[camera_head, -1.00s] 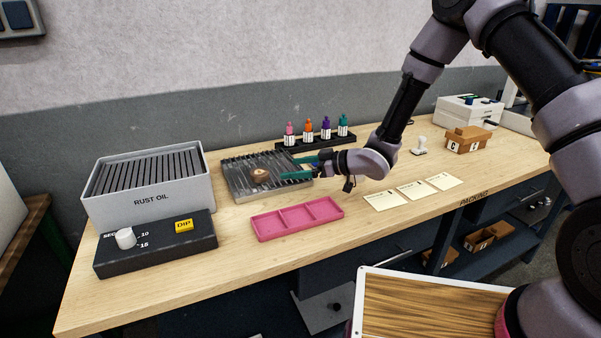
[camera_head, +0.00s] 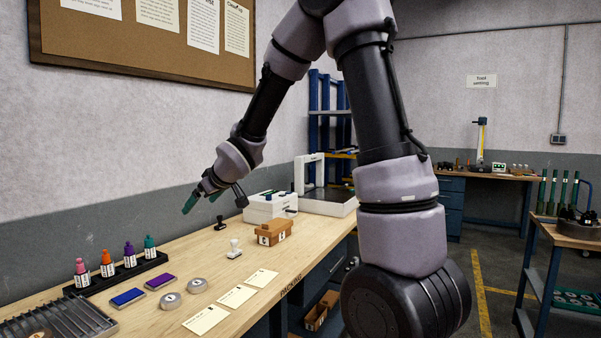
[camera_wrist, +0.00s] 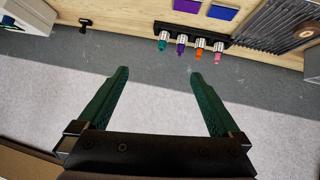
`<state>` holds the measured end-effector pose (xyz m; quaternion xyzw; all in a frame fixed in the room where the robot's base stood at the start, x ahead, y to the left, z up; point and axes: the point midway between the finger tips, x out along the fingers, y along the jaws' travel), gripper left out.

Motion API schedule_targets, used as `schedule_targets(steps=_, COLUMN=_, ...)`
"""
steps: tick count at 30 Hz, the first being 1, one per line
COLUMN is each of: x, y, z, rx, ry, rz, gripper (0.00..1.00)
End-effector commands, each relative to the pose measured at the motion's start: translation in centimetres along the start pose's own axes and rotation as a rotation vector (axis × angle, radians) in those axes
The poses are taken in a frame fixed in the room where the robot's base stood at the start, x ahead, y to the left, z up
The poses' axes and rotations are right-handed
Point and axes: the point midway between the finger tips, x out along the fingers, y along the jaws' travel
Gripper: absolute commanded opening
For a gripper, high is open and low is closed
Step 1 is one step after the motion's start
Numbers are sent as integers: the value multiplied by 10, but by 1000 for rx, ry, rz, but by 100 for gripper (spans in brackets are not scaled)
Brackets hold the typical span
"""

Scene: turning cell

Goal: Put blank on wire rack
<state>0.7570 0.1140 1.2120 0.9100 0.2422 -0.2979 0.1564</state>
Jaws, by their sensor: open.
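The wire rack (camera_head: 75,318) is a dark slatted tray at the lower left of the head view, partly cut off. It also shows at the top right of the wrist view (camera_wrist: 268,45). A round brownish piece, seemingly the blank (camera_head: 40,334), rests on its slats at the frame's bottom edge. The wrist view shows it too (camera_wrist: 304,31), near the right edge. My gripper (camera_head: 203,202) is raised above the far part of the bench, well away from the rack. Its green fingers (camera_wrist: 158,73) are spread with nothing between them.
A black holder with several coloured bottles (camera_head: 129,256) stands beside the rack. Ink pads (camera_head: 127,298), grey discs (camera_head: 197,285), paper cards (camera_head: 236,296), a white stamp (camera_head: 234,249) and cardboard boxes (camera_head: 274,232) lie along the bench. The wall is behind the gripper.

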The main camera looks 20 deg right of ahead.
Motion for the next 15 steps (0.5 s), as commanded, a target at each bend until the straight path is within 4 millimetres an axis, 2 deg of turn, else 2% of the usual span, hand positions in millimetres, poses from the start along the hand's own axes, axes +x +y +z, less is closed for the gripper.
schedule_targets(steps=1, x=-32, y=21, z=-1, rx=55, ry=-18, rz=60, gripper=100)
schedule_targets(steps=3, x=-71, y=42, z=6, rx=144, ry=-58, rz=127, gripper=100)
schedule_targets(steps=7, x=-145, y=66, z=26, rx=324, ry=-119, rz=221, gripper=100)
schedule_targets(steps=11, x=-215, y=68, z=54, rx=516, ry=-168, rz=267, gripper=100)
schedule_targets(steps=12, x=-234, y=64, z=63, rx=576, ry=-179, rz=271, gripper=100)
schedule_targets(steps=15, x=-276, y=50, z=84, rx=713, ry=-203, rz=263, gripper=100)
